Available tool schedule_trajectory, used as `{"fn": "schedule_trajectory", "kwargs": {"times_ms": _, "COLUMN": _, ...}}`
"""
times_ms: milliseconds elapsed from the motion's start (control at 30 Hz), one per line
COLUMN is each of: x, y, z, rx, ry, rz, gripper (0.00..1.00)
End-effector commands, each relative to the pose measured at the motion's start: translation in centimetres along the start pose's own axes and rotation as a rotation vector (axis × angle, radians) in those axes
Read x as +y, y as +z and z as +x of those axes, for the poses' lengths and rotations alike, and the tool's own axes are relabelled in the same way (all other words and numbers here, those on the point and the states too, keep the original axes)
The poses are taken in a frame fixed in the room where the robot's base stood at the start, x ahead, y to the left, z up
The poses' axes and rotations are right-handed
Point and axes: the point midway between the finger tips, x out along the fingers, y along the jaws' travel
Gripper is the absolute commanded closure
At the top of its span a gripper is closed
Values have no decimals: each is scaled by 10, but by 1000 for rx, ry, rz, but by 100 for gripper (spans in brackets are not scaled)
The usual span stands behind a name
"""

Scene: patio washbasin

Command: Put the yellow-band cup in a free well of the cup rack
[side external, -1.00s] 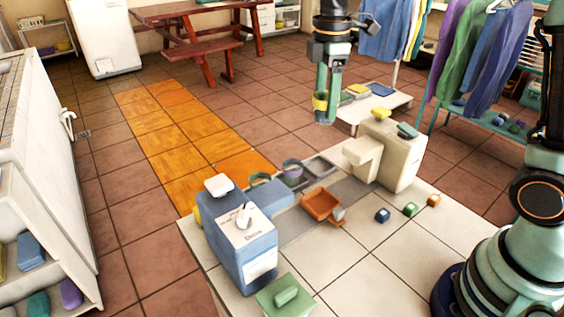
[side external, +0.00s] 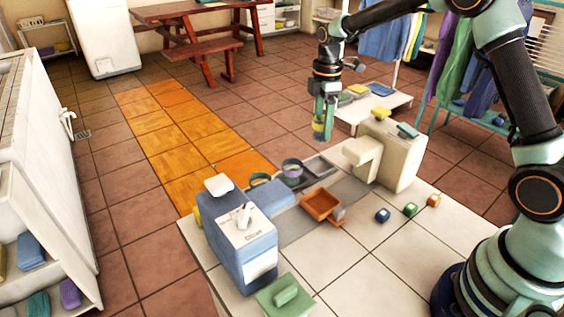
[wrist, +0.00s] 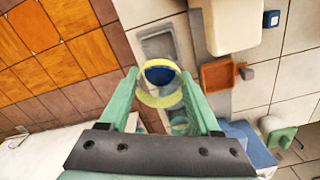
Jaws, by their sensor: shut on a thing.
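My gripper (side external: 324,132) is shut on the yellow-band cup (side external: 319,126), held high above the far side of the counter. In the wrist view the cup (wrist: 160,98) is between my two green fingers, its yellow ring around a dark blue middle. The grey cup rack (side external: 318,167) lies on the counter below.
A tall beige dispenser (side external: 402,160) stands right of the rack and a blue dispenser (side external: 244,250) at the front left. An orange tray (side external: 321,206) lies between them.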

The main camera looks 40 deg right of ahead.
Motion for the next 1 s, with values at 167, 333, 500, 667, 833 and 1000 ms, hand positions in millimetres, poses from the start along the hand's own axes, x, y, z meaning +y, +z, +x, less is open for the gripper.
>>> {"fn": "schedule_trajectory", "kwargs": {"times_ms": 167, "x": -1, "y": 0, "z": 37, "rx": -1, "ry": -3, "rz": 0, "gripper": 100}}
{"fn": "schedule_trajectory", "kwargs": {"times_ms": 333, "x": 0, "y": 0, "z": 51, "rx": 0, "ry": 0, "rz": 0, "gripper": 100}}
{"fn": "schedule_trajectory", "kwargs": {"times_ms": 500, "x": -1, "y": 0, "z": 64, "rx": 0, "ry": -2, "rz": 0, "gripper": 100}}
{"fn": "schedule_trajectory", "kwargs": {"times_ms": 667, "x": -1, "y": 0, "z": 87, "rx": -1, "ry": -3, "rz": 0, "gripper": 100}}
{"fn": "schedule_trajectory", "kwargs": {"times_ms": 833, "x": 0, "y": 0, "z": 95, "rx": 0, "ry": 1, "rz": 0, "gripper": 100}}
{"fn": "schedule_trajectory", "kwargs": {"times_ms": 1000, "x": 0, "y": 0, "z": 94, "rx": 0, "ry": 1, "rz": 0, "gripper": 100}}
